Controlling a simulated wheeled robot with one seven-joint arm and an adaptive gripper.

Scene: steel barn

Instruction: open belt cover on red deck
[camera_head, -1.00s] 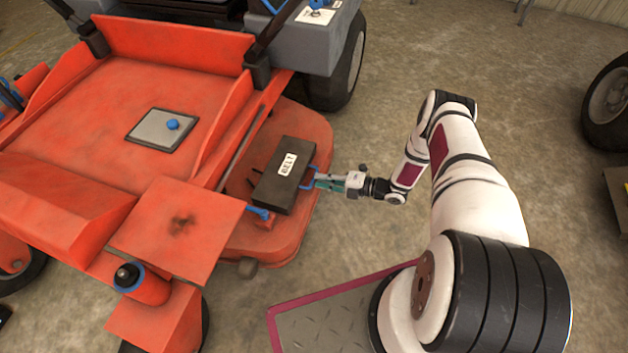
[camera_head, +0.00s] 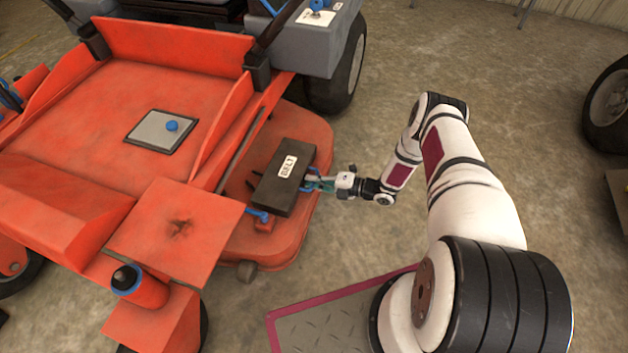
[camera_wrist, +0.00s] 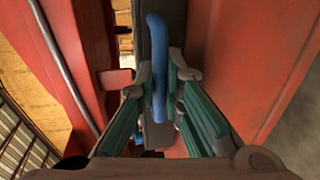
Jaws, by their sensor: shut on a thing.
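The belt cover (camera_head: 284,178) is a dark box lid with a white label reading BELT, on the red deck (camera_head: 318,150) at the mower's side. It looks slightly tilted; how far it stands open is hard to tell. A blue handle (camera_wrist: 157,62) is on its edge facing my arm. My gripper (camera_head: 322,184) reaches in from the right at that edge. In the wrist view its teal-padded fingers (camera_wrist: 160,95) stand on both sides of the blue handle and are shut on it. The fingers hide part of the handle in the head view.
A blue latch-like piece (camera_head: 258,215) sits on the deck at the cover's near end. The red mower body and a grey plate with a blue knob (camera_head: 171,126) lie to the left. Concrete floor (camera_head: 385,70) is clear behind my arm. A wheel (camera_head: 608,105) stands at far right.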

